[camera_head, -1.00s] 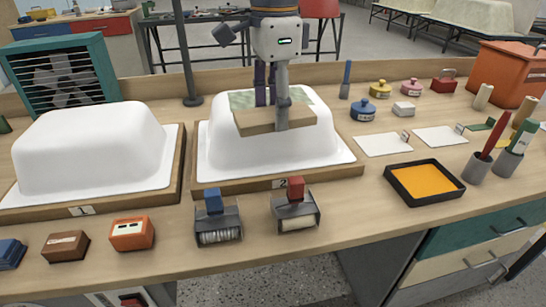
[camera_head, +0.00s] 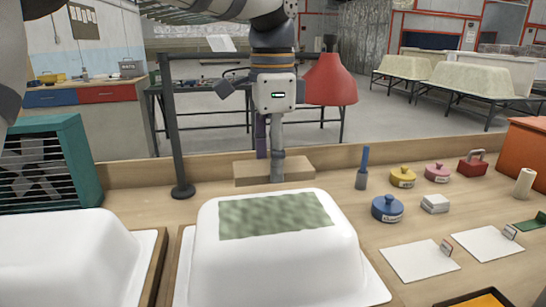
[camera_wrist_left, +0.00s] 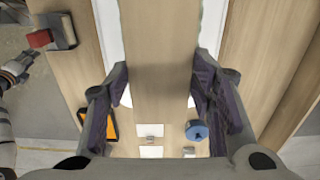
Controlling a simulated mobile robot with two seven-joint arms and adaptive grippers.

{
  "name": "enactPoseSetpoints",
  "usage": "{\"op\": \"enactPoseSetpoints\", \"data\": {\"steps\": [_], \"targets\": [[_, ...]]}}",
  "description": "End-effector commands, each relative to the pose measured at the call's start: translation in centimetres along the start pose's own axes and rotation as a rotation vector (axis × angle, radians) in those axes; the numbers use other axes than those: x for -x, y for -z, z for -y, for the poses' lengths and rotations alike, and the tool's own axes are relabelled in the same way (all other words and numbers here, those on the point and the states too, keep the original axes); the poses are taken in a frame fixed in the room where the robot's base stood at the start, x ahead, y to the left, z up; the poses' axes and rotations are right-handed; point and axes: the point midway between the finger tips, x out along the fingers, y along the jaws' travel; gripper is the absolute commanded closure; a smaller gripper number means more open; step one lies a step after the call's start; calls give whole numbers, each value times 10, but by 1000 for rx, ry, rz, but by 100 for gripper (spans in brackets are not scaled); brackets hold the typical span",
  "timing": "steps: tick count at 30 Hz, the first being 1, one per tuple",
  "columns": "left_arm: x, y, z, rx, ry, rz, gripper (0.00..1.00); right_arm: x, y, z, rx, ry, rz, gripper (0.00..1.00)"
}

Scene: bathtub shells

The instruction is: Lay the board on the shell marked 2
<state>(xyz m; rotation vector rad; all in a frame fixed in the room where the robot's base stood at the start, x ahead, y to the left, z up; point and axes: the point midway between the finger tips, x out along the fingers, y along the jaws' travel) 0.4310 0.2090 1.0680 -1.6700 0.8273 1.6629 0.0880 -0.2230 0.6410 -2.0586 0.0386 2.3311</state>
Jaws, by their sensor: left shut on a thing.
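The board (camera_head: 300,170), a plain light-wood plank, is held by my left gripper (camera_head: 269,158), which is shut on it. In the head view it shows above and behind the shell top; its height and any gap are hard to judge. In the left wrist view the board (camera_wrist_left: 160,50) runs between the dark fingers. The shell in the middle (camera_head: 225,260), white with a mottled green patch (camera_head: 275,215) on top, sits on its wooden base; its number is out of view now. An arm end that looks like my right gripper (camera_wrist_left: 14,72) shows at the left wrist view's edge, its jaws unclear.
Another white shell (camera_head: 70,250) stands at the left, before a teal fan box (camera_head: 45,165). Blue (camera_head: 388,208), yellow (camera_head: 402,177) and pink (camera_head: 437,173) pots and white cards (camera_head: 418,260) lie to the right.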

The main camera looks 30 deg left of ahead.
Motion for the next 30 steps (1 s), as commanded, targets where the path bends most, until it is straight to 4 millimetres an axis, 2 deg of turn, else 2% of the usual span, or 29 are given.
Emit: {"op": "enactPoseSetpoints", "data": {"steps": [18, 30], "targets": [[-67, 0, 0, 0, -1, 1, 81, 0, 0, 0, 0, 0, -1, 60], [-75, 0, 0, 0, 0, -1, 81, 0, 0, 0, 0, 0, -1, 60]]}}
